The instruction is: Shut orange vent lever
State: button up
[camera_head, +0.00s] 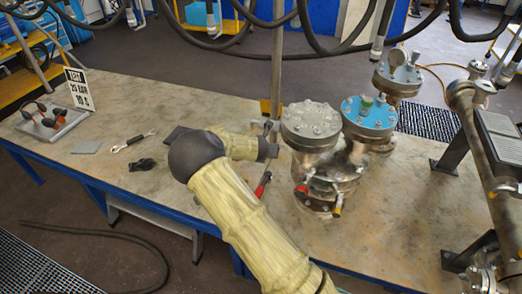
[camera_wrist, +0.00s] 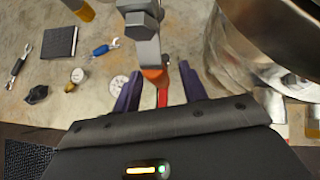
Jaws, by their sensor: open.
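A lever with a red grip (camera_head: 262,185) hangs on the left side of the flanged vessel in the head view. In the wrist view a grey metal valve part ends in an orange-red lever (camera_wrist: 156,76), with a red strip below it. My gripper (camera_wrist: 160,83) is open, its two purple fingers on either side of this lever with gaps showing. In the head view my gripper (camera_head: 270,150) is left of the vessel and its fingertips are hard to make out. A red-handled lever (camera_head: 302,189) and an orange-yellow-tipped one (camera_head: 337,207) stick out at the vessel's front.
The grey-topped vessel (camera_head: 312,120) and blue-topped flange (camera_head: 369,115) stand close to my gripper's right. A vertical pole (camera_head: 277,70) rises behind it. A wrench (camera_head: 134,141), black pad (camera_head: 176,134) and headset tray (camera_head: 52,122) lie on the left of the table.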

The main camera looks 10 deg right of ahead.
jog(key=b+v, duration=0.1)
jog(key=v, duration=1.4)
jog(key=shift+s+b, duration=0.15)
jog(key=shift+b, duration=0.15)
jog(key=shift+a, duration=0.1)
jog(key=s+d+f+m+g, duration=0.2)
jog(key=s+d+m, duration=0.35)
jog(key=m, duration=0.35)
jog(key=s+d+r+m+g+y, duration=0.1)
jog(key=s+m+g, duration=0.1)
jog(key=s+m, duration=0.7)
jog(key=s+d+r+m+g+y, duration=0.1)
jog(key=s+d+m+g, duration=0.1)
jog(key=s+m, duration=0.8)
jog(key=m, duration=0.5)
jog(key=shift+d+r, duration=0.2)
jog(key=shift+r, duration=0.05)
